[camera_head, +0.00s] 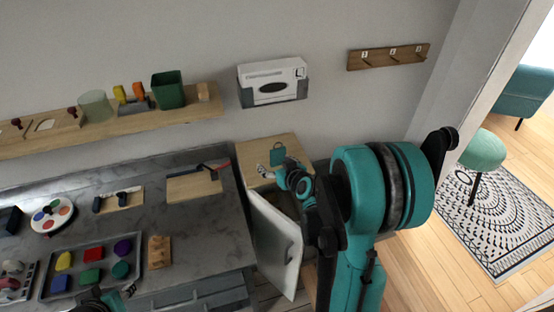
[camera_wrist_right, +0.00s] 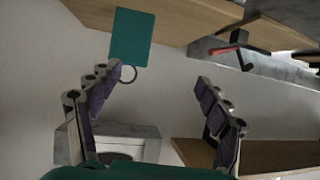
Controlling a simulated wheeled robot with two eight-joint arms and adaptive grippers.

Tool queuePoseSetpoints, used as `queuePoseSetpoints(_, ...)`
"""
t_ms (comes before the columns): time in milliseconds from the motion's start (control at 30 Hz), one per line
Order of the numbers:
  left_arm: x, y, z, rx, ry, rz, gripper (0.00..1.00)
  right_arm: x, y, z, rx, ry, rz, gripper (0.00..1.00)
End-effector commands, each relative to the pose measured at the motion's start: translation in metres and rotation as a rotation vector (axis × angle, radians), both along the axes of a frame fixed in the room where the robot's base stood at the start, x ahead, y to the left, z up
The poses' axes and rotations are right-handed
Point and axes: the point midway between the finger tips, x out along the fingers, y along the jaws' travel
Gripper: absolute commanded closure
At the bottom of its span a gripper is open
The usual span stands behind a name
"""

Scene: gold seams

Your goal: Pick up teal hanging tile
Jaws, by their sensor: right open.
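The teal hanging tile (camera_head: 277,155) is a small flat square above the wooden top at the right end of the counter. In the right wrist view the tile (camera_wrist_right: 132,38) shows with a dark ring at its lower edge, close to the left finger's tip. My right gripper (camera_head: 266,168) is just in front of the tile. In the wrist view its fingers (camera_wrist_right: 150,78) are spread wide with nothing between them; I cannot tell whether one touches the ring. A piece of my left arm (camera_head: 98,302) shows at the bottom edge; its jaws cannot be made out.
A numbered peg rail (camera_head: 388,57) and a white dispenser (camera_head: 272,80) are on the wall. A shelf (camera_head: 120,129) holds a green bin (camera_head: 168,90). A tray of coloured pieces (camera_head: 62,283) is on the counter. A pale panel (camera_head: 276,240) stands below my right gripper.

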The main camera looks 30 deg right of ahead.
Motion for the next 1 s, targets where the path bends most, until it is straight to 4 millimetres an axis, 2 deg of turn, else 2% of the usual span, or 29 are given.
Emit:
queuePoseSetpoints(33, 0.000, 0.000, -0.002, 0.000, 0.000, 0.000, 0.60, 0.003, -0.014, -0.009, -0.007, -0.021, -0.020, 0.22)
queuePoseSetpoints(200, 0.000, 0.000, -0.004, 0.000, 0.000, 0.000, 0.60, 0.005, -0.036, -0.022, -0.025, -0.062, -0.051, 0.22)
queuePoseSetpoints(567, 0.000, 0.000, -0.012, 0.000, 0.000, 0.000, 0.60, 0.034, -0.045, -0.037, -0.030, -0.069, -0.055, 0.22)
queuePoseSetpoints(833, 0.000, 0.000, -0.025, 0.000, 0.000, 0.000, 0.60, 0.071, -0.053, -0.051, -0.029, -0.068, -0.054, 0.22)
queuePoseSetpoints(1000, 0.000, 0.000, -0.025, 0.000, 0.000, 0.000, 0.60, 0.076, -0.054, -0.052, -0.029, -0.068, -0.055, 0.22)
